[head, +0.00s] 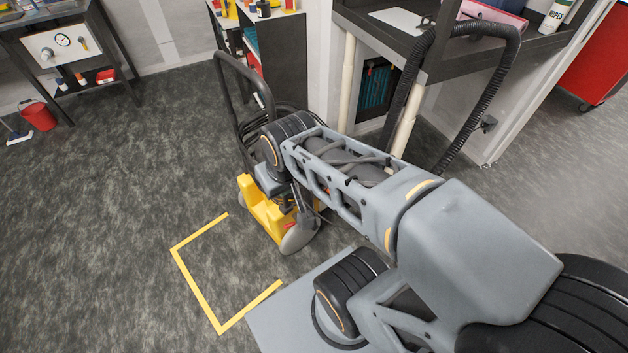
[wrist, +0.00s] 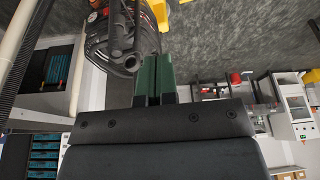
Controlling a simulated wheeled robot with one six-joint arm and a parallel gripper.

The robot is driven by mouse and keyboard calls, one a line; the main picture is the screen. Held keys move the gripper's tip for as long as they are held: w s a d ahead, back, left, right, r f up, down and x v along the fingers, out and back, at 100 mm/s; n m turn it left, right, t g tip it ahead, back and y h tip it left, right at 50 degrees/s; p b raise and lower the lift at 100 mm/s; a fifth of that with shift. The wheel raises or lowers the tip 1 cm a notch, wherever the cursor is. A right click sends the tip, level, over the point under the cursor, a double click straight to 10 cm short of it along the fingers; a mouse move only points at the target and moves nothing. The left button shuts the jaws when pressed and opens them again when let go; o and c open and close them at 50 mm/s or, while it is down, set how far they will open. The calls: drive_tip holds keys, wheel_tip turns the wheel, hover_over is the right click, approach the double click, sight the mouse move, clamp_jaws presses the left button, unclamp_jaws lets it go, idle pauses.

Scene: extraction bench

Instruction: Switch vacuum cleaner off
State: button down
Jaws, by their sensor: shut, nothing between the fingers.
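A dark workbench (head: 440,62) stands close behind the vacuum on the right. Yellow tape (head: 196,284) marks the floor in front. A red bucket (head: 38,115) stands at the far left near another bench (head: 20,22).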

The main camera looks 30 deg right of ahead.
drive_tip(key=w+d+f+m+y+b, duration=0.1)
drive_tip(key=w+d+f+m+b, duration=0.25)
drive_tip(key=f+b, duration=0.3)
drive_tip(key=w+d+f+m+t+y+b, duration=0.1)
drive_tip(key=w+d+f+m+b, duration=0.2)
drive_tip(key=f+b, duration=0.4)
drive_tip(key=w+d+f+m+y+b, duration=0.1)
drive_tip(key=w+d+f+m+b, duration=0.1)
drive_tip(key=w+d+f+b, duration=0.5)
drive_tip(key=d+f+m+t+h+b, duration=0.1)
drive_tip(key=d+f+m+t+b, duration=0.1)
drive_tip(key=d+f+m+b, duration=0.2)
drive_tip(key=d+f+m+t+b, duration=0.1)
drive_tip(key=d+f+m+b, duration=0.3)
drive_tip(key=d+f, duration=0.7)
wheel_tip(320, 180, down, 5)
drive_tip(key=shift+w+d+r+t+h+b, duration=0.15)
drive_tip(key=shift+w+t+h+b, duration=0.25)
drive_tip(key=shift+b, duration=0.65)
